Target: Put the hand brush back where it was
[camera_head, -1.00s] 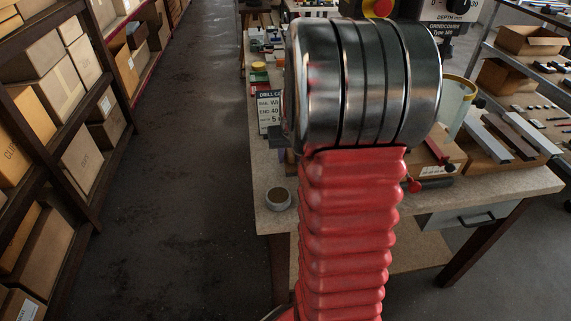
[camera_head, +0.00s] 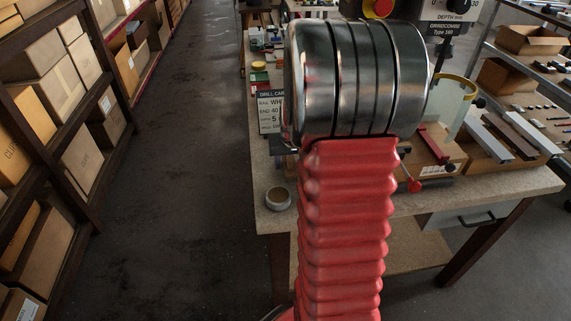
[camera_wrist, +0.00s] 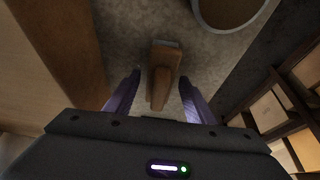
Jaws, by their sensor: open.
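The hand brush (camera_wrist: 162,72) appears in the wrist view as a brown wooden piece, lying on the speckled bench top. My gripper (camera_wrist: 158,85) is open, with one purple finger to each side of the brush's near end. Gaps show between the brush and both fingers. I cannot tell how far above the bench the fingers are. In the head view my arm hides the brush and the gripper.
A round bowl (camera_head: 278,198) stands at the bench's (camera_head: 425,203) front left corner; in the wrist view the bowl (camera_wrist: 205,18) is beyond the brush. A red-handled machine (camera_head: 433,146) and grey profiles (camera_head: 500,138) are to the right. Shelves with boxes (camera_head: 75,150) line the left aisle.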

